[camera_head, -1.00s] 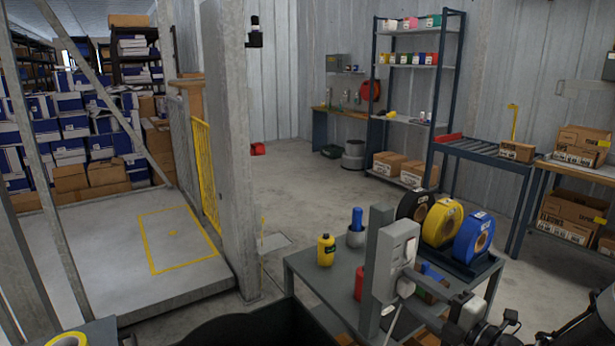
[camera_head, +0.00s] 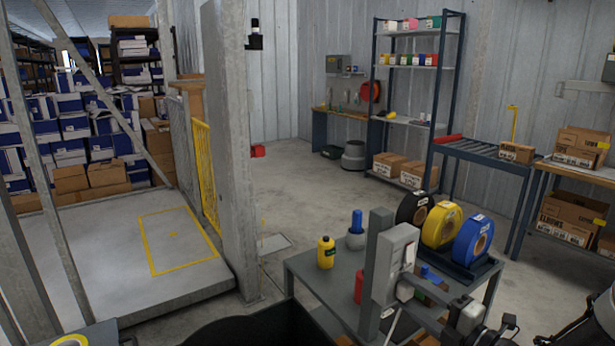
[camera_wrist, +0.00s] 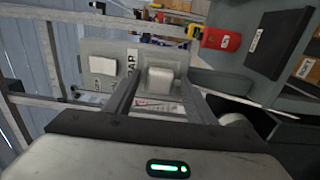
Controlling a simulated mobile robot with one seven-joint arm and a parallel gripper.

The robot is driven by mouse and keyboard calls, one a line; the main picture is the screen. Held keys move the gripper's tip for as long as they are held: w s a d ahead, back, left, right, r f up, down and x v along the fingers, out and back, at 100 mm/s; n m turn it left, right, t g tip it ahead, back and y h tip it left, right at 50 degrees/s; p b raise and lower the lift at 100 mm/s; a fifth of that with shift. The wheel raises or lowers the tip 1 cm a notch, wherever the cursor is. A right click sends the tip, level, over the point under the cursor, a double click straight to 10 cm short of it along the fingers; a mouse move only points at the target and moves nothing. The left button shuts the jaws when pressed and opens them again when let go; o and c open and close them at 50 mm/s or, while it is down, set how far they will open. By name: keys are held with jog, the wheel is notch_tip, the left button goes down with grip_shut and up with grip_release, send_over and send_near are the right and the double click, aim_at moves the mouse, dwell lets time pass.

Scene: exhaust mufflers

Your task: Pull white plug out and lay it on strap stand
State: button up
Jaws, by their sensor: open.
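The white plug (camera_wrist: 160,77) shows in the wrist view as a pale block in front of a grey panel. It also shows in the head view (camera_head: 405,290), low on the grey housing (camera_head: 395,262) fixed to a grey post. My gripper (camera_wrist: 160,90) is open, its two fingers on either side of the plug in that view; no grip on it shows. In the head view my gripper (camera_head: 428,315) is just below and right of the plug. The strap stand (camera_head: 478,271), a dark rack holding black, yellow and blue strap rolls, is on the table behind the post.
The grey table (camera_head: 305,268) also bears a yellow bottle (camera_head: 326,252), a blue-topped item in a grey cup (camera_head: 356,238) and a red item (camera_head: 359,287). Small items stand close behind my gripper. A concrete pillar (camera_head: 232,150) rises to the left. Open floor lies beyond the table.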

jog(key=shift+p, duration=0.55)
grip_shut()
jog(key=shift+p+v, duration=1.7)
jog(key=shift+v, duration=1.3)
jog(key=shift+s, duration=0.1)
